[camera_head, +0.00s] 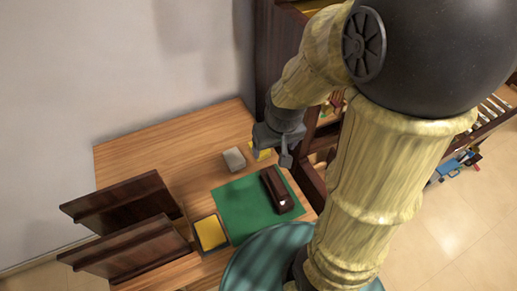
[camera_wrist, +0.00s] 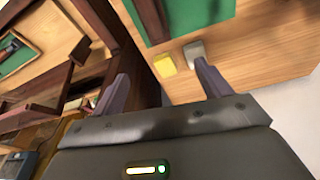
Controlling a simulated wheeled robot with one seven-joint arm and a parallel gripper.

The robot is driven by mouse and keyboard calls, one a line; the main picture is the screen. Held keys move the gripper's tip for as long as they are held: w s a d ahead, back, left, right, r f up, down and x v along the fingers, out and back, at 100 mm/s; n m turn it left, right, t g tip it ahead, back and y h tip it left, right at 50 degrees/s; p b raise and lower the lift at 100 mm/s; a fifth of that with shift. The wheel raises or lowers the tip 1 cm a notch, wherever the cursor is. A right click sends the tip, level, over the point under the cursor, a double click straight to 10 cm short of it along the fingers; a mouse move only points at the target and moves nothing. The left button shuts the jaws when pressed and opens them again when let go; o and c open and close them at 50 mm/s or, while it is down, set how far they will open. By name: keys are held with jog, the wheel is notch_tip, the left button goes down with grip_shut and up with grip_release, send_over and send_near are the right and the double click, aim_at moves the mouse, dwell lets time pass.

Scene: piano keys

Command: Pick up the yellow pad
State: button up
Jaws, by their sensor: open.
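A small yellow pad (camera_wrist: 164,66) lies on the wooden table beside a light grey block (camera_wrist: 194,52). In the wrist view the pad appears in the gap between the fingertips of my gripper (camera_wrist: 161,76), which is open and empty. The pad looks farther off than the fingers. In the head view my gripper (camera_head: 278,149) is above the table's right part. It partly hides the yellow pad (camera_head: 261,153), with the grey block (camera_head: 234,159) just left of it.
A green mat (camera_head: 236,213) holds a dark brown stapler-like object (camera_head: 276,190). A dark-framed yellow item (camera_head: 210,233) lies at the mat's lower left. Dark wooden panels (camera_head: 125,205) stand at the left. A dark wooden shelf unit (camera_wrist: 110,40) is close to one finger.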

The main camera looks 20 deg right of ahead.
jog(key=w+d+f+n, duration=0.1)
jog(key=w+n, duration=0.1)
jog(key=w, duration=1)
jog(key=shift+w+f+g+p, duration=0.2)
jog(key=shift+f+g+p, duration=0.1)
jog(key=shift+g+p, duration=0.1)
jog(key=f, duration=0.4)
jog(key=w+f, duration=0.1)
jog(key=f, duration=0.3)
jog(key=w+f, duration=0.1)
jog(key=f, duration=0.3)
jog(key=shift+a, duration=0.3)
jog(key=shift+d+f, duration=0.1)
jog(key=shift+f, duration=0.1)
